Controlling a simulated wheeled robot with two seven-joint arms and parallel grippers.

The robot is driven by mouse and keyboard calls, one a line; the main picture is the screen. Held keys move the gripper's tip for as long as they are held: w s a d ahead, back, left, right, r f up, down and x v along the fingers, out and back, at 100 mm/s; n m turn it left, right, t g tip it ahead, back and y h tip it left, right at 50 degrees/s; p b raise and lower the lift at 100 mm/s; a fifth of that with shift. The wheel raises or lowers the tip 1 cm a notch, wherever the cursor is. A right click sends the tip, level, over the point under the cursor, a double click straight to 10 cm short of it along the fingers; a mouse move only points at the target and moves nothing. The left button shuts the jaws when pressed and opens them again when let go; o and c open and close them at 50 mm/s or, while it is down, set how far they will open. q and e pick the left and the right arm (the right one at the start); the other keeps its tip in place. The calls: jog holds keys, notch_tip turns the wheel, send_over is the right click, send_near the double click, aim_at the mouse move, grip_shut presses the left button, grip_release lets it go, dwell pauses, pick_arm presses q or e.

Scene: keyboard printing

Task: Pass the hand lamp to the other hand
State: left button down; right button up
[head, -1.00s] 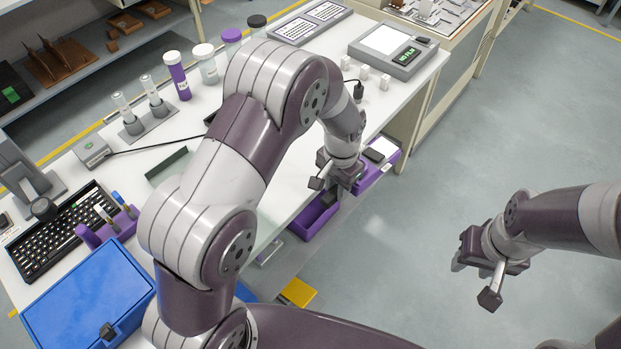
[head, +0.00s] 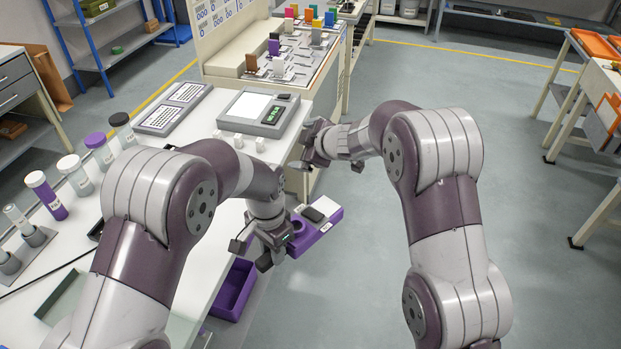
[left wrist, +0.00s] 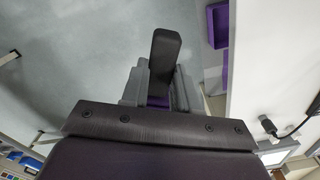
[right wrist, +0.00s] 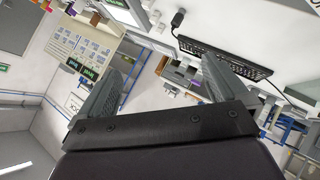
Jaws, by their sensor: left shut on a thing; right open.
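The hand lamp (left wrist: 164,55) shows in the left wrist view as a black, rounded bar between the finger pads. My left gripper (head: 252,254) is shut on it, over the table's right edge; in the head view I cannot clearly tell the lamp from the dark fingers. My right gripper (head: 304,150) is further back, beyond the left one and near the table edge. Its fingers stand wide apart with nothing between them in the right wrist view (right wrist: 160,85). The two grippers are apart.
A purple holder (head: 322,228) with a dark item on it and an open purple bin (head: 236,289) sit at the table's right edge, close to my left gripper. A grey device with a screen (head: 254,112) and small white blocks stand behind. Open floor (head: 345,270) lies to the right.

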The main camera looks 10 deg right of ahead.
jog(key=a+r+n+g+y, duration=0.1)
jog(key=a+n+g+y, duration=0.15)
jog(key=a+n, duration=0.2)
pick_arm(q)
jog(key=shift+w, duration=0.1)
pick_arm(e)
jog(key=n+g+h, duration=0.5)
jog(key=n+g, duration=0.3)
jog(key=g, duration=0.2)
send_near(299, 222)
jog(key=shift+w+d+f+m+y, duration=0.15)
jog(key=shift+w+d, duration=0.1)
jog(key=shift+w, duration=0.25)
jog(key=shift+w+d+r+m+y, duration=0.1)
jog(key=shift+w+d, duration=0.1)
jog(key=shift+w, duration=0.25)
jog(key=shift+s+a+f, duration=0.1)
jog(key=shift+s+f, duration=0.1)
jog(key=shift+s, duration=0.1)
pick_arm(q)
jog(key=shift+r, duration=0.1)
pick_arm(e)
jog(key=x, duration=1.1)
jog(key=shift+s+f, duration=0.1)
jog(key=shift+f, duration=0.2)
